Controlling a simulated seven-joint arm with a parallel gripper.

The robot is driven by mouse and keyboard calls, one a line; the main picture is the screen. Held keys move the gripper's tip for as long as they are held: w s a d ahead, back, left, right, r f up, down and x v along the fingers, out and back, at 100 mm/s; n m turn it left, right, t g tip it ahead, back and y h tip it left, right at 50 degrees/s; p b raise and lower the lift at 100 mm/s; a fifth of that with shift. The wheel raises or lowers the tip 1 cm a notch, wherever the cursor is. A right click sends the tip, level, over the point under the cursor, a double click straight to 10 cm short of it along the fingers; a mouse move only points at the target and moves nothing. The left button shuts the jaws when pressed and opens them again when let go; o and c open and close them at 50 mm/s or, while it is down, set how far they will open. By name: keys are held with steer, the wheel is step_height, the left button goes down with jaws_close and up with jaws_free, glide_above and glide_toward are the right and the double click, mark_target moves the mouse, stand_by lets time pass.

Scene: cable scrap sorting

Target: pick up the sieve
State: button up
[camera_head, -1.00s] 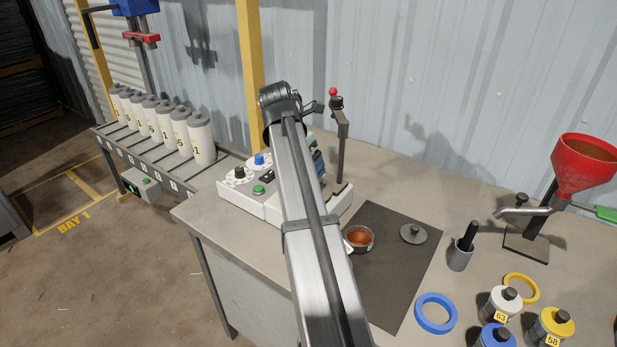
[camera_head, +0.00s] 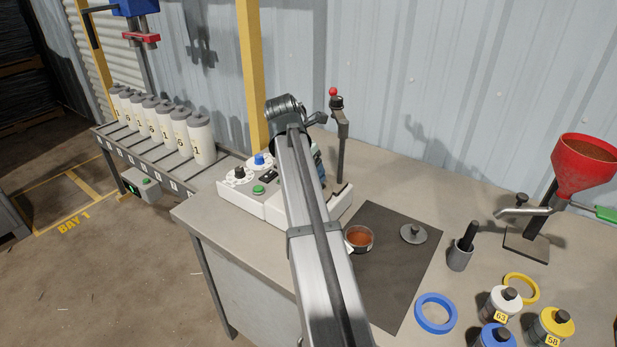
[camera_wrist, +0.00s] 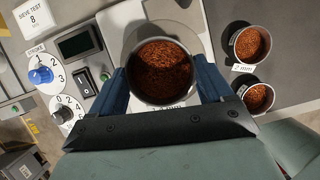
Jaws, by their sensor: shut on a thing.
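In the wrist view a round metal sieve (camera_wrist: 160,97) filled with copper-coloured granules sits between the blue fingers of my gripper (camera_wrist: 160,80). The fingers are shut on its sides, one left and one right. A pale round plate lies behind it, on the white control box; I cannot tell whether the sieve still touches it. A label reading "mm" is partly hidden at its near side. In the head view my gripper (camera_head: 318,160) shows only as a bit of blue behind my arm, and the sieve is hidden.
Two other cups of granules stand right in the wrist view, an upper one (camera_wrist: 248,44) and a lower one (camera_wrist: 258,98). The control box (camera_wrist: 75,70) has dials and a green button. In the head view, a grey lid (camera_head: 413,233), blue ring (camera_head: 435,313) and red funnel (camera_head: 585,168) are right.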

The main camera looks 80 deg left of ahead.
steer(key=shift+c, duration=0.6)
steer(key=shift+r, duration=0.15)
step_height(320, 180, up, 8)
steer(key=r, duration=0.1)
steer(key=m+h, duration=0.1)
steer(key=m, duration=0.2)
glide_above(379, 219)
steer(key=s, duration=0.2)
step_height(379, 219, down, 13)
steer(key=shift+t, duration=0.3)
steer(key=shift+w+d+f, duration=0.1)
steer(key=shift+d+f, duration=0.05)
steer(key=shift+f, duration=2.1)
steer(key=shift+w+d+f, duration=0.1)
steer(key=shift+d+f, duration=0.05)
steer(key=shift+f, duration=2.1)
steer(key=shift+f, duration=0.1)
steer(key=o, duration=1)
steer(key=shift+o, duration=0.2)
